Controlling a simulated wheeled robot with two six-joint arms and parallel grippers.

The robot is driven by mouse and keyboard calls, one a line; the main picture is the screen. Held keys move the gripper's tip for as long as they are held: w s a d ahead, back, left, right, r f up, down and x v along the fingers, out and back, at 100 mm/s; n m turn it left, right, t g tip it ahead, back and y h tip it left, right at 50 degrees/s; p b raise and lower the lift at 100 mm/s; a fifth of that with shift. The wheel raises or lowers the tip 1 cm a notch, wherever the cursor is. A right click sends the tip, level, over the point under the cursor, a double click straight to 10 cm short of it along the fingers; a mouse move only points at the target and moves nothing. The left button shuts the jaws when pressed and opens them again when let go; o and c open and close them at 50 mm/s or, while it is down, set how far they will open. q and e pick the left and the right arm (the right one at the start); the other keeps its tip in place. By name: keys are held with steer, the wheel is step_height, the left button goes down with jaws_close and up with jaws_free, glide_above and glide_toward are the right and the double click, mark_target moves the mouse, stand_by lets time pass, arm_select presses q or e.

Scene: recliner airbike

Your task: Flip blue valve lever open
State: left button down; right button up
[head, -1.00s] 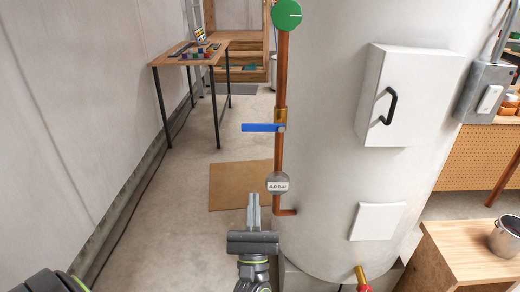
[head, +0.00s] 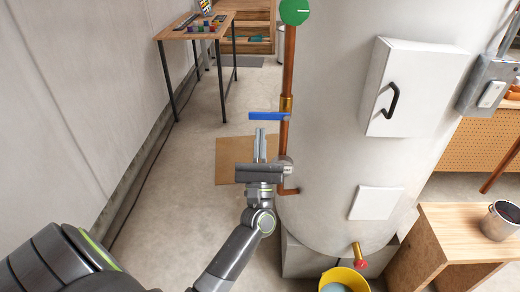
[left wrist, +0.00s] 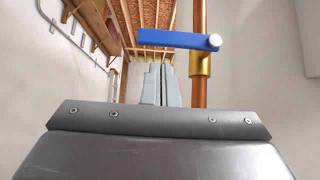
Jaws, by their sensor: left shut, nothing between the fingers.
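The blue valve lever (head: 268,116) lies horizontal, pointing left from the brass valve body (head: 286,104) on the vertical copper pipe (head: 289,70). In the left wrist view the lever (left wrist: 170,39) crosses above my fingers, with a white pivot cap at its right end. My left gripper (head: 260,145) is shut and empty, pointing up just below the lever. In the left wrist view its fingertips (left wrist: 158,80) sit under the lever's middle. A small gap seems to show; I cannot tell the depth. My right gripper is out of view.
A green round handle (head: 295,11) tops the pipe. A large white tank (head: 335,150) stands right of it, with a white cabinet (head: 412,88). A yellow bucket (head: 343,280) is below. A table (head: 195,30) stands back left.

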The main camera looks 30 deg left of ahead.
arm_select(q)
steer(key=shift+r, duration=0.85)
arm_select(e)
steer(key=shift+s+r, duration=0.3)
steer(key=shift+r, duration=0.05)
